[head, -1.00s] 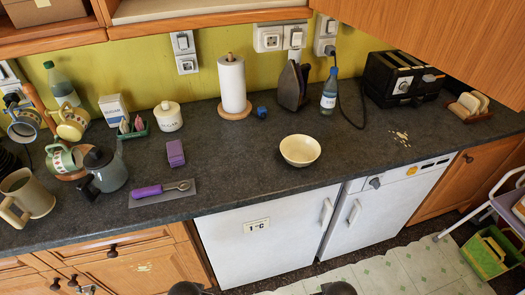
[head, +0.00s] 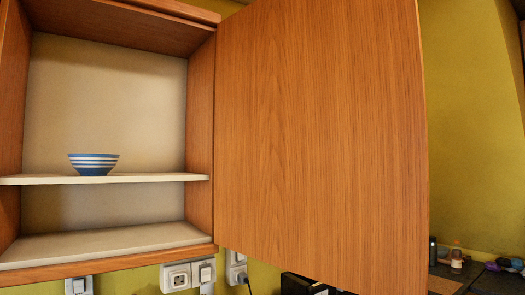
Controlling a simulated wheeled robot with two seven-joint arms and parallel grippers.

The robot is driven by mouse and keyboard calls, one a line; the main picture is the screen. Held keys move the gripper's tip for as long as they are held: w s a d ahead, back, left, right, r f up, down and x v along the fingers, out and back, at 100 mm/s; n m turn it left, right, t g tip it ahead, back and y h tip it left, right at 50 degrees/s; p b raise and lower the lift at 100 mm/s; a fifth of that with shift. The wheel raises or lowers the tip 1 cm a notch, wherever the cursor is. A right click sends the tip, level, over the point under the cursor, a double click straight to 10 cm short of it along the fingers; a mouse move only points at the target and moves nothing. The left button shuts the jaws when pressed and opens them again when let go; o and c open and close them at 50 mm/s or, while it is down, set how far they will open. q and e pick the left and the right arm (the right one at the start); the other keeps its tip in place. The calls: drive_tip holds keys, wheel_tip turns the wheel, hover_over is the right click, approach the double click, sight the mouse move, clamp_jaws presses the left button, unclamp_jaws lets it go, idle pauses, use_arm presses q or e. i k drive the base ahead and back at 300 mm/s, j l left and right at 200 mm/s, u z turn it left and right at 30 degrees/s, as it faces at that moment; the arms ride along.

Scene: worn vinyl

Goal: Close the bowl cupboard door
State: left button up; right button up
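The bowl cupboard (head: 201,130) is an orange-brown wooden wall cupboard with a pale inside. Its door (head: 320,130) stands wide open, hinged on the cupboard's right side, and shows as a large plain panel. No handle shows on the part in view. A blue and white striped bowl (head: 94,164) sits on the cupboard's middle shelf (head: 150,178). Neither of my grippers is in the head view.
Sockets and switches (head: 187,275) are on the wall under the cupboard. Part of a black toaster (head: 305,284) shows below the door. At the far right, small bottles (head: 456,257) stand on a dark counter against the yellow-green wall (head: 465,130).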

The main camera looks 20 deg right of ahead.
sight(320, 163)
drive_tip(key=i+l+u, duration=0.3)
drive_tip(key=l, duration=0.4)
drive_tip(key=l+u, duration=0.3)
drive_tip(key=l, duration=0.4)
drive_tip(key=l+u, duration=0.3)
drive_tip(key=l, duration=0.45)
drive_tip(key=l+u, duration=0.35)
drive_tip(key=l, duration=0.4)
drive_tip(key=k+l+u, duration=0.3)
drive_tip(key=l, duration=0.4)
drive_tip(key=k+z, duration=0.2)
drive_tip(key=k+j, duration=0.05)
drive_tip(key=k, duration=0.05)
